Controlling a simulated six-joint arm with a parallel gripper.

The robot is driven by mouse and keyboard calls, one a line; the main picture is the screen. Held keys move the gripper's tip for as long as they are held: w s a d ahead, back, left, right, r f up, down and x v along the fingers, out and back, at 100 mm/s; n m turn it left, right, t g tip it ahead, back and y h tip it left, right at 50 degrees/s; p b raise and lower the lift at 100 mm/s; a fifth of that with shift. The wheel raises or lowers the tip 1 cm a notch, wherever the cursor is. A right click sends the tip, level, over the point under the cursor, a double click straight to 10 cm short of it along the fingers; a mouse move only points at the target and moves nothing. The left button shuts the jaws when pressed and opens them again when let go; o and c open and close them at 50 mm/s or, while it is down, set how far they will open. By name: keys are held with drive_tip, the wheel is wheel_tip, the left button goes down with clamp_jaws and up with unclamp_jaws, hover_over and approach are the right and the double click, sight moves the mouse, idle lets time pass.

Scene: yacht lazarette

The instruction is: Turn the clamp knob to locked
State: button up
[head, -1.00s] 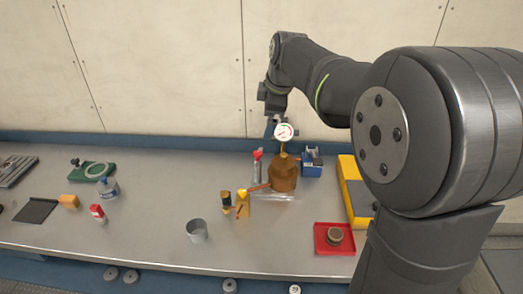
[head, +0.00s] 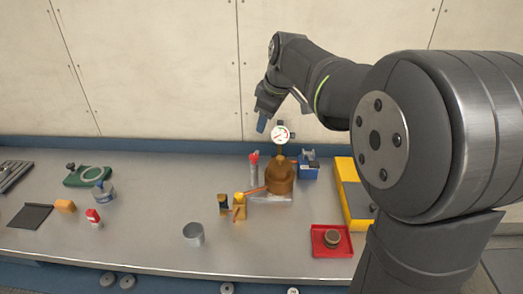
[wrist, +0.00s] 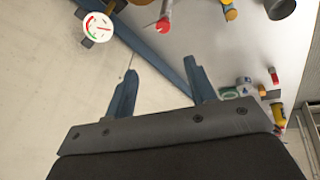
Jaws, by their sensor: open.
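A brown vessel (head: 279,180) with a round white gauge (head: 280,134) on top stands at the back middle of the bench. A red-topped grey post (head: 254,168) stands just left of it, and a yellow-topped fitting (head: 239,205) and a black-topped one (head: 223,204) stand in front. I cannot tell which of these is the clamp knob, and no locked mark is readable. My gripper (head: 262,124) hangs in the air above and left of the gauge. Its blue fingers are apart and empty in the wrist view (wrist: 162,88), with the gauge (wrist: 97,27) and red top (wrist: 163,25) beyond them.
A grey cup (head: 194,235) stands at the front. A red tray (head: 332,241) holds a round metal part at the right, near a yellow case (head: 352,200). A blue box (head: 309,166) is behind. Several small items lie left, around a green holder (head: 88,175).

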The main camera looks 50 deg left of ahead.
sight(254, 156)
drive_tip(key=a+f+m, duration=0.2)
drive_tip(key=f, duration=0.3)
drive_tip(key=a+f+m, duration=0.2)
drive_tip(key=f, duration=0.3)
drive_tip(key=w+a+f+m, duration=0.1)
drive_tip(key=a+f+m, duration=0.1)
drive_tip(key=f, duration=0.4)
drive_tip(key=c, duration=1)
drive_tip(key=shift+s, duration=0.1)
